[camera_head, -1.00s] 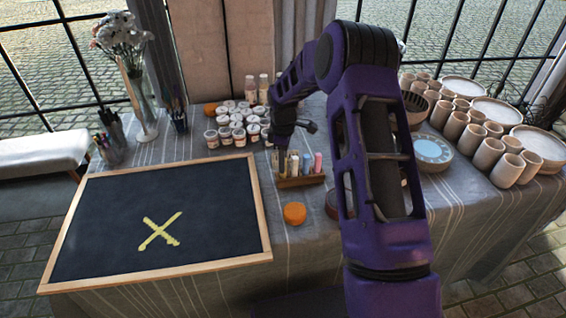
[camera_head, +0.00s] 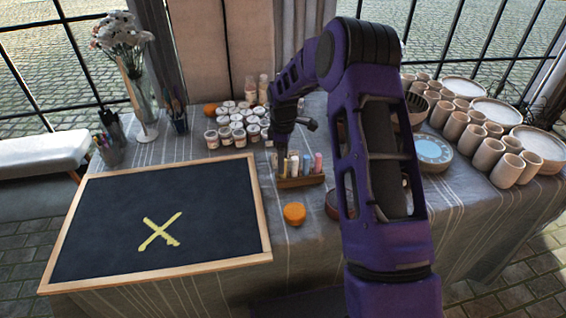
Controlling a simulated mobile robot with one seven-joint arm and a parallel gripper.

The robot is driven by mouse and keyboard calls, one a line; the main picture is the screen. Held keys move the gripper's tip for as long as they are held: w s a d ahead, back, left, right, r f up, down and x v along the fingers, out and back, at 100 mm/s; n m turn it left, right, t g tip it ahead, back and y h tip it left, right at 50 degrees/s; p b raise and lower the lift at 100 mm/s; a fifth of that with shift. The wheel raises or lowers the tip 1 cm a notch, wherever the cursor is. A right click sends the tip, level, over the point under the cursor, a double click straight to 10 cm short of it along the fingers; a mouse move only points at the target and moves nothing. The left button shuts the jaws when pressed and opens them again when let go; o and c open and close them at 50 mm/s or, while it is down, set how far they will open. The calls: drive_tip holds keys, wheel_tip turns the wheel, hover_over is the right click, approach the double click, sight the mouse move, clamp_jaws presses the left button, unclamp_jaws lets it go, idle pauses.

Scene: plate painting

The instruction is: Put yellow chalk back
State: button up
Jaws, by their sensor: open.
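The wooden chalk holder (camera_head: 300,183) stands on the table right of the blackboard. Several chalks stand upright in it: a pale yellow one (camera_head: 294,165) near the left, a blue one (camera_head: 307,163), and a pink one (camera_head: 318,162) at the right. My gripper (camera_head: 282,152) is open, pointing down just above the left end of the holder. The leftmost chalk (camera_head: 284,168), which looks yellowish, is right under my fingers and partly hidden by them. I cannot tell whether they touch it. A yellow X (camera_head: 160,232) is drawn on the blackboard (camera_head: 110,205).
An orange round object (camera_head: 294,214) lies in front of the holder. Several paint jars (camera_head: 226,135) stand behind it. A round dish with a pale blue top (camera_head: 432,150) and several clay cups (camera_head: 487,155) are at the right. My arm hides part of the table.

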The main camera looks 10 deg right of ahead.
wheel_tip(320, 180, up, 11)
idle(0.3)
